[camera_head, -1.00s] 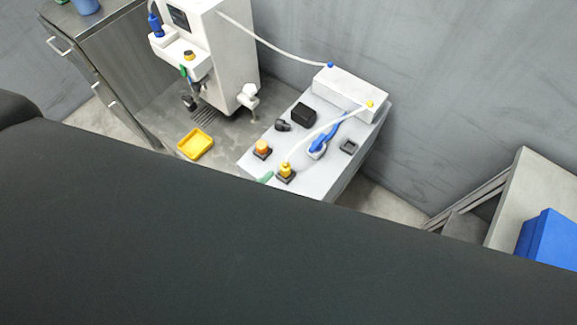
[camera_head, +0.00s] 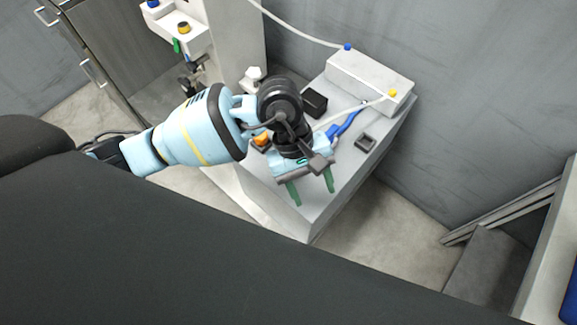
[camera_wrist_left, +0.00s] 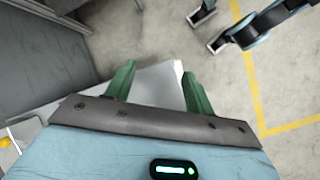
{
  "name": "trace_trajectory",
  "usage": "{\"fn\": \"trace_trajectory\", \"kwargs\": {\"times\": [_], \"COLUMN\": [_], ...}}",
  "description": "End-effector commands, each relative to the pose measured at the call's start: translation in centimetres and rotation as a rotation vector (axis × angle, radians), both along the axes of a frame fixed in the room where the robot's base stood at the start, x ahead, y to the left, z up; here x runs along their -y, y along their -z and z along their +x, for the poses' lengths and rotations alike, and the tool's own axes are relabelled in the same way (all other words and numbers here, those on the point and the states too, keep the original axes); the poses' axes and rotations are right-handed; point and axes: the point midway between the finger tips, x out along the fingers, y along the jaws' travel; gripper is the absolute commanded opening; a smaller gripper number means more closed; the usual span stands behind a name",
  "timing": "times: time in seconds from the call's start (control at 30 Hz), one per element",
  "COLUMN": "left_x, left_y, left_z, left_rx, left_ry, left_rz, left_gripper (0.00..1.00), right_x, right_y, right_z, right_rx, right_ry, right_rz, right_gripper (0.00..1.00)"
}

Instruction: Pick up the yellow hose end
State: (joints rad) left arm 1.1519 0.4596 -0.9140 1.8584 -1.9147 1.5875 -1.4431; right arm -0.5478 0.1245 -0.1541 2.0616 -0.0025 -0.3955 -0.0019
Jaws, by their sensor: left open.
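The yellow hose end, seen earlier on the near part of the grey workbench top (camera_head: 350,165), is now hidden behind my left gripper (camera_head: 311,187). Its white hose (camera_head: 345,112) runs from a yellow fitting (camera_head: 393,93) on the white box down behind the gripper. My left gripper is open, with its two green fingers apart and nothing seen between them, over the near part of the bench. In the left wrist view, the open fingers (camera_wrist_left: 158,88) reach over a pale bench edge. A yellow piece (camera_wrist_left: 5,142) shows at the left edge there; I cannot tell which one it is.
A white box (camera_head: 365,80) stands at the back of the bench. A blue hose piece (camera_head: 345,125), an orange knob (camera_head: 262,139), a black block (camera_head: 315,102) and a square black socket (camera_head: 366,142) are near the gripper. A white machine (camera_head: 230,50) stands behind left.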

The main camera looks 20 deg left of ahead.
Motion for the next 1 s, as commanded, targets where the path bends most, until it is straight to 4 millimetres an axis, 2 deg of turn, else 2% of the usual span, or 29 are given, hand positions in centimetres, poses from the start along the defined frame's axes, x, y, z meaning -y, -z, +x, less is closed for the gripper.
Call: {"fn": "trace_trajectory", "kwargs": {"times": [0.03, 0.1, 0.2, 0.3, 0.53, 0.8, 1.0], "left_x": [-1.8, -4.0, -6.4, -7.8, -8.3, -8.2, -8.1], "left_y": [0.4, 0.3, -0.2, -0.7, -0.9, 1.5, 2.0], "left_z": [1.8, 3.7, 5.7, 6.8, 7.2, 7.1, 7.1], "left_rx": [0.077, 0.161, 0.24, 0.278, 0.292, 0.288, 0.29], "left_ry": [0.049, 0.108, 0.163, 0.19, 0.2, 0.198, 0.198], "left_rz": [0.091, 0.204, 0.326, 0.395, 0.423, 0.419, 0.419], "left_gripper": [0.54, 0.54, 0.54, 0.54, 0.54, 0.54, 0.54], "right_x": [0.0, -0.1, -0.1, -0.2, -0.4, -0.4, -0.4], "right_y": [0.6, 0.9, 1.3, 1.5, 1.4, 1.5, 1.5], "right_z": [-0.1, -0.1, -0.1, -0.1, 0.3, 0.3, 0.3], "right_rx": [-0.004, -0.005, -0.007, -0.009, -0.002, -0.003, -0.002], "right_ry": [0.0, -0.001, 0.0, 0.002, 0.011, 0.013, 0.01], "right_rz": [0.001, 0.001, 0.001, 0.003, 0.008, 0.009, 0.008], "right_gripper": [0.36, 0.36, 0.36, 0.36, 0.36, 0.36, 0.36]}}
